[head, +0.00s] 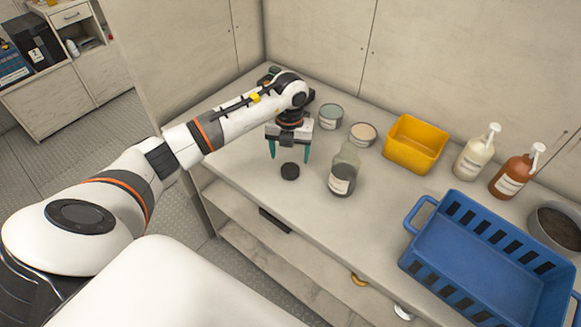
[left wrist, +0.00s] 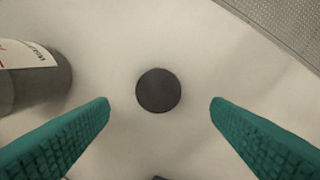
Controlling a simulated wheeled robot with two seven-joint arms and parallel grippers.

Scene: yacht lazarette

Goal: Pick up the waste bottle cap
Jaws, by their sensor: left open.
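The waste bottle cap (head: 290,171) is a small dark round disc lying flat on the light counter. In the left wrist view the cap (left wrist: 159,90) sits near the middle, between and ahead of the two teal fingers. My left gripper (head: 289,157) is open and empty, pointing down above the counter just behind the cap in the head view. The left gripper's fingertips (left wrist: 160,103) are wide apart, clear of the cap on both sides. A glass bottle (head: 343,170) with a dark lower part and a white label stands upright to the right of the cap. My right gripper is not seen.
The bottle also shows at left in the left wrist view (left wrist: 35,77). Two round tins, a yellow bin (head: 415,144), two pump bottles (head: 474,152), a blue crate (head: 424,216) and a grey bowl (head: 556,228) stand to the right. The counter's front edge is near the cap.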

